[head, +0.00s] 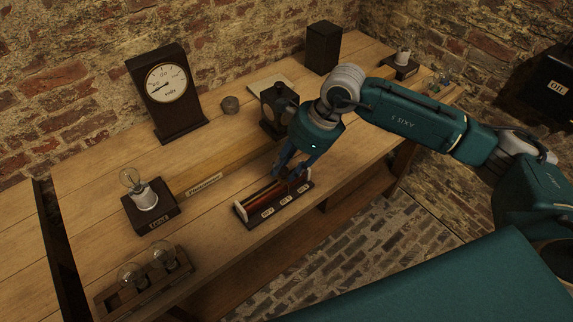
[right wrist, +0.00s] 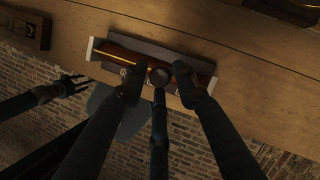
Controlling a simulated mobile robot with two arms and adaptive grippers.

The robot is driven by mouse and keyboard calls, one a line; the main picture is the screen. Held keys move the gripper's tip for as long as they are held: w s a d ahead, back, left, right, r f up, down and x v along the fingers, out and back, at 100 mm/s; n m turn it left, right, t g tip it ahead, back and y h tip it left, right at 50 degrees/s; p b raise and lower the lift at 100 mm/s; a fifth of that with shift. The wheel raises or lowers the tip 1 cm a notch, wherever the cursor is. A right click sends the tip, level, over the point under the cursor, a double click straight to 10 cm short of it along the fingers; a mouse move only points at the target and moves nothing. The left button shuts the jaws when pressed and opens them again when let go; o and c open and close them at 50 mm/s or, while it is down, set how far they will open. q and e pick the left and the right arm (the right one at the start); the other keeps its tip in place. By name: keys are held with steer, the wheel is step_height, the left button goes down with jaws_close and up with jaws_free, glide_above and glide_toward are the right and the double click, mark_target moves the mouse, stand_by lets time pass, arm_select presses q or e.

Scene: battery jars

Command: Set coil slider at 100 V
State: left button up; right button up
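The coil (head: 262,198) is a reddish-brown wound bar between pale end blocks on a dark base, near the table's front edge. Small pale labels line its front; their numbers are too small to read. In the right wrist view, the coil (right wrist: 119,50) has a dark round slider knob (right wrist: 160,76) near its middle. My right gripper (head: 291,172) is over the coil's right part. In its wrist view, its fingers (right wrist: 157,82) are spread on both sides of the knob, with visible gaps. A dark gripper, apparently my left one (right wrist: 77,85), hangs off the table with fingers apart.
A dark box device (head: 277,106) is behind my right gripper. A lamp on a labelled base (head: 151,207) and bulbs in a rack (head: 145,275) are at left. A wooden strip runs behind the coil.

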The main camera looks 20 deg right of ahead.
jaws_close()
steer(key=b, duration=0.3)
glide_above(263, 198)
steer(key=shift+a+r, duration=0.1)
steer(key=shift+a, duration=0.05)
steer(key=shift+w, duration=0.1)
steer(key=o, duration=0.5)
jaws_free()
steer(key=v, duration=1.2)
